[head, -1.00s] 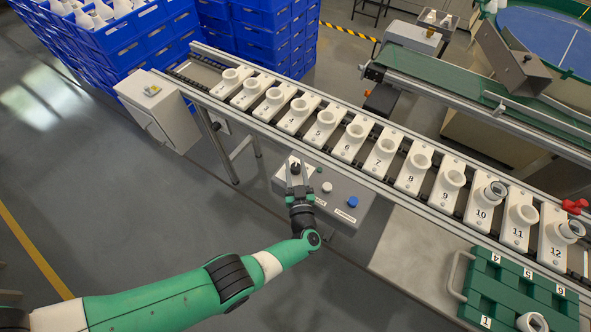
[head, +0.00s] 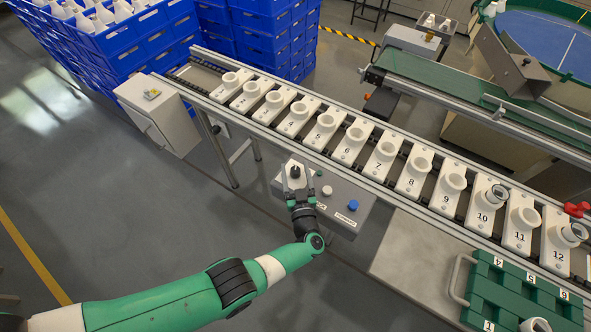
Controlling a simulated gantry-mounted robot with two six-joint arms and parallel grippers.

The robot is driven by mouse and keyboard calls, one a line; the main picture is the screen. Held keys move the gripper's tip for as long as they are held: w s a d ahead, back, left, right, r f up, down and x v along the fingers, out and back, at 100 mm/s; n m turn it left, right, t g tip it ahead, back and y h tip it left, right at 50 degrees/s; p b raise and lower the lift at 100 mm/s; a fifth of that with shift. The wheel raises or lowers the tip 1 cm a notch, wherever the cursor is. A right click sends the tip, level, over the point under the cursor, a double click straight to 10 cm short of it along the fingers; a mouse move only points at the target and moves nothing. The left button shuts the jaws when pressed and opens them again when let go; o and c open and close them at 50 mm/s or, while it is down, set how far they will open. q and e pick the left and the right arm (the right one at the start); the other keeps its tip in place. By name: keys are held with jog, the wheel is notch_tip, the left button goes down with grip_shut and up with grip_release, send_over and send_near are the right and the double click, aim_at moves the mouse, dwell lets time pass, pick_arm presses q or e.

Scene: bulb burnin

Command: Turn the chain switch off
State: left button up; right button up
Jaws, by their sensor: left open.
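A grey control box (head: 277,185) hangs at the near side of the conveyor chain. A black knob switch (head: 295,171) is at the box's left end. My left gripper (head: 296,174) is open, with one finger on each side of the knob; I cannot tell whether they touch it. The knob's exact setting is too small to read, and its label is partly hidden by the gripper. A white button (head: 327,190) and a blue button (head: 353,206) sit farther right on the box. My right gripper is not in view.
The chain conveyor (head: 400,208) carries numbered white sockets; those at 10 and 12 hold bulbs. A green tray (head: 520,297) is at the lower right. A grey cabinet (head: 160,115) stands at the left. The floor left of the box is clear.

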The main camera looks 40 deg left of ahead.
pick_arm(q)
jog(key=p+v, duration=0.3)
jog(key=v, duration=0.8)
jog(key=shift+s+d, duration=0.2)
jog(key=shift+d, duration=0.1)
